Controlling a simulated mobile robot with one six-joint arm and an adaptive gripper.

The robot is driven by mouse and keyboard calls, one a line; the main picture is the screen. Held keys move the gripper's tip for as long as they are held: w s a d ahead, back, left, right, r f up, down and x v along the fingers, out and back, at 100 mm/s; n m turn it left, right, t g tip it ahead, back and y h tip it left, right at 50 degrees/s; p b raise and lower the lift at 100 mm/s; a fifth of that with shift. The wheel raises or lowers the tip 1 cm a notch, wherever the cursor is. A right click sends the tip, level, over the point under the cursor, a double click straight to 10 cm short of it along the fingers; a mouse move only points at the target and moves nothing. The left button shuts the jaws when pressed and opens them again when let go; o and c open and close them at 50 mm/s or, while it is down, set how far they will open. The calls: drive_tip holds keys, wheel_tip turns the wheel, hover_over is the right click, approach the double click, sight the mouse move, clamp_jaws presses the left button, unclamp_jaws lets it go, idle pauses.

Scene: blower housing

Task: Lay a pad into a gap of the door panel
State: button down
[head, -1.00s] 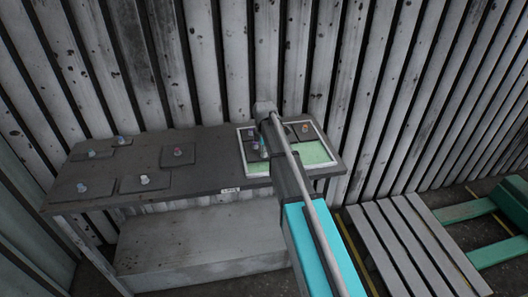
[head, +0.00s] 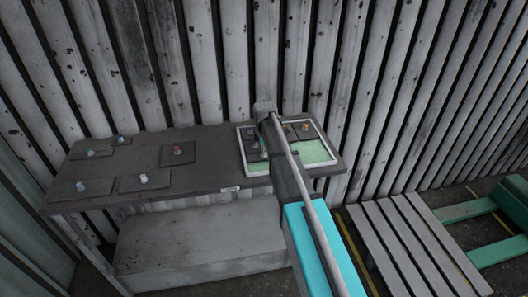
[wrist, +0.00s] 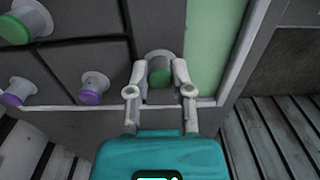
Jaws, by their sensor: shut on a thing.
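The door panel (head: 329,148) is a white-rimmed frame with a pale green floor, lying on the right end of a dark bench. Dark square pads with knobs fill part of it. Bare green (head: 316,152) shows at its right, and a little at its lower left. My gripper (wrist: 160,80) is shut on a grey knob with a green face, on a dark pad (wrist: 152,22) at the panel. Bare green (wrist: 203,40) lies right of this pad in the wrist view. Whether the pad rests fully on the floor cannot be told. My arm hides part of the panel.
Several loose pads lie on the bench's left part, including one with a pink knob (head: 178,151) and one with a pale knob (head: 144,179). A ribbed wall stands close behind. A slatted pallet (head: 400,240) is on the floor at right.

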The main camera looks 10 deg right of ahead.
idle(0.4)
drive_tip(key=shift+c, duration=2.2)
unclamp_jaws()
drive_tip(key=o, duration=0.4)
drive_tip(key=shift+o, duration=0.2)
wheel_tip(320, 180, up, 7)
drive_tip(key=p, duration=0.7)
drive_tip(key=shift+s, duration=0.1)
